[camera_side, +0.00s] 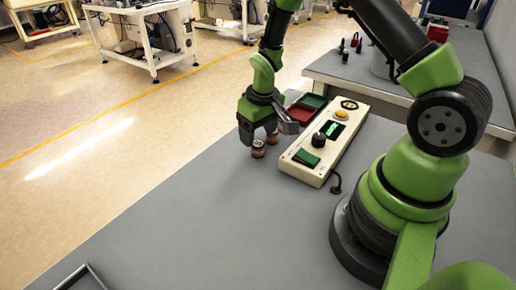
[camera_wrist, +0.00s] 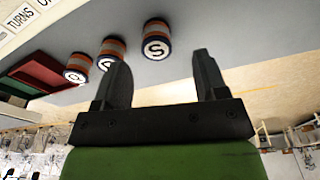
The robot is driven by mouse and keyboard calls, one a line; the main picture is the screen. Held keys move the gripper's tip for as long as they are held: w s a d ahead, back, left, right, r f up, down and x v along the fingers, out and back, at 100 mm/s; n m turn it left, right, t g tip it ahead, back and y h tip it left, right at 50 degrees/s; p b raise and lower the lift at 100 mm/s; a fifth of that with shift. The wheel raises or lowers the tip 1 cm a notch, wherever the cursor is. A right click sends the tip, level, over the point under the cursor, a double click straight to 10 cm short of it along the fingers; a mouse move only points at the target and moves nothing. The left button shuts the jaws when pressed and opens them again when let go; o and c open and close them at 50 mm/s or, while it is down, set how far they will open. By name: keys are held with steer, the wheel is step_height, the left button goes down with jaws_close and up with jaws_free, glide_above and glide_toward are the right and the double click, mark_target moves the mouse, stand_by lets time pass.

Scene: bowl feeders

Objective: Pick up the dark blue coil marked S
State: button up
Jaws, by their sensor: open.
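The coil marked S (camera_wrist: 157,40) shows in the wrist view, with a white lettered face, a dark blue rim and an orange-brown winding. It lies ahead of my gripper (camera_wrist: 162,62), in line with the gap between the fingertips and apart from both. My gripper is open and empty. In the side view my gripper (camera_side: 259,132) points down just above small orange-brown coils (camera_side: 258,149) near the table's far edge. Their letters are too small to read there.
A coil marked A (camera_wrist: 112,52) stands beside the S coil, close to the left finger, with another coil (camera_wrist: 78,68) beyond it. A control box (camera_side: 322,150) stands to the right, with red and green trays (camera_side: 299,113) behind.

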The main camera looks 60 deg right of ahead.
mark_target(258, 143)
steer(key=f, duration=0.5)
steer(key=shift+w+d, duration=0.25)
steer(key=shift+c, duration=0.5)
steer(key=c, duration=0.9)
